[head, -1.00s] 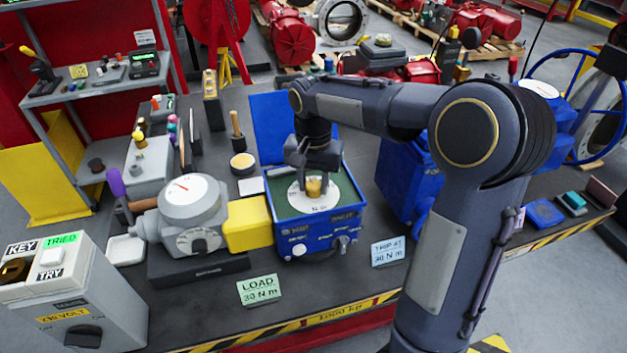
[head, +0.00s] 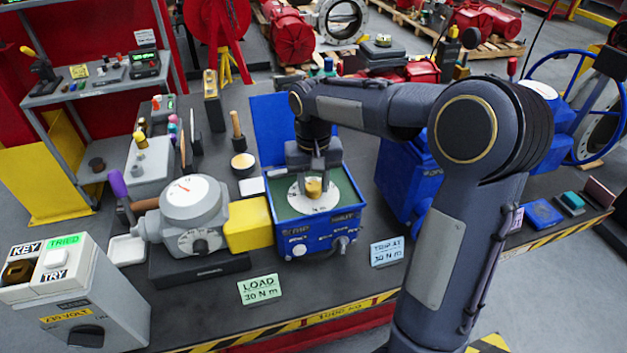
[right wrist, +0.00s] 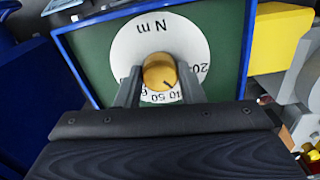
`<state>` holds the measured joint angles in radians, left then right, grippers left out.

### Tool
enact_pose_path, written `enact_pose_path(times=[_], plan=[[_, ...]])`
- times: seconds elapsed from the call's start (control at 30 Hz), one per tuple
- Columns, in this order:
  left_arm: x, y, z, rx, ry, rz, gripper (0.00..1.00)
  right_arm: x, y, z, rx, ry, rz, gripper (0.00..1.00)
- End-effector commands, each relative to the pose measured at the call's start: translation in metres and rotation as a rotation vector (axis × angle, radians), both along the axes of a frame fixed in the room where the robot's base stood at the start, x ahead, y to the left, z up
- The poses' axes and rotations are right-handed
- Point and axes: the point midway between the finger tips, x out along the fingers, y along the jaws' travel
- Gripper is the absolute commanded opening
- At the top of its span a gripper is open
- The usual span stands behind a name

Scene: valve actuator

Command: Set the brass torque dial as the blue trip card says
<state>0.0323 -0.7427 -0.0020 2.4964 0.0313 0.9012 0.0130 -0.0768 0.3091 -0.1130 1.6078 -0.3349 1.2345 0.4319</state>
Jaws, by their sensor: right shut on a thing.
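The brass torque dial (head: 313,188) is a round knob on a white numbered disc (head: 331,200) inside the open blue actuator box (head: 284,232). My right gripper (head: 314,182) comes down from above and is shut on the knob. In the right wrist view, its fingers flank the brass knob (right wrist: 159,72). A dark pointer line on the knob points lower right, near the 40 and the right finger. 20, 40 and 50 can be read; the finger hides part of the scale. The blue trip card (head: 387,252) reads "TRIP AT 30 N m". My left gripper is not in view.
A green card (head: 260,289) reads "LOAD 30 N m". A grey gearbox (head: 190,205) with a yellow coupling (head: 249,223) stands left of the box. A key and try unit (head: 75,285) is at the front left. The raised blue lid (head: 268,122) stands behind.

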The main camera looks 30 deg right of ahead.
Motion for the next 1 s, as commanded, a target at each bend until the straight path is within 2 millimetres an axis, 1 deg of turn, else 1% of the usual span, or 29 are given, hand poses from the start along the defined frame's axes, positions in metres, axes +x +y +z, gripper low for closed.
enact_pose_path(times=[0.3,0.73,0.77,0.9,0.93,1.0], plan=[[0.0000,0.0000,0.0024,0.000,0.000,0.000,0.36,0.0005,-0.0002,0.0010,-0.001,-0.002,0.104,0.12],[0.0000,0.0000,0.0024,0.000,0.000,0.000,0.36,0.0007,-0.0002,0.0010,0.000,-0.003,0.115,0.12],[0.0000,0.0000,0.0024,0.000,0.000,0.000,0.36,0.0007,-0.0002,0.0010,0.000,-0.003,0.114,0.36],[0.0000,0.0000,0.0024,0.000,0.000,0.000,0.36,0.0006,-0.0002,0.0008,0.000,-0.003,0.114,0.54],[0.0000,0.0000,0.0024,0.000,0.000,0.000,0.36,0.0005,-0.0002,0.0008,-0.001,-0.003,0.114,0.56],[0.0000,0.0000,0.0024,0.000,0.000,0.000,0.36,0.0004,-0.0001,0.0006,-0.001,-0.002,0.114,0.56]])
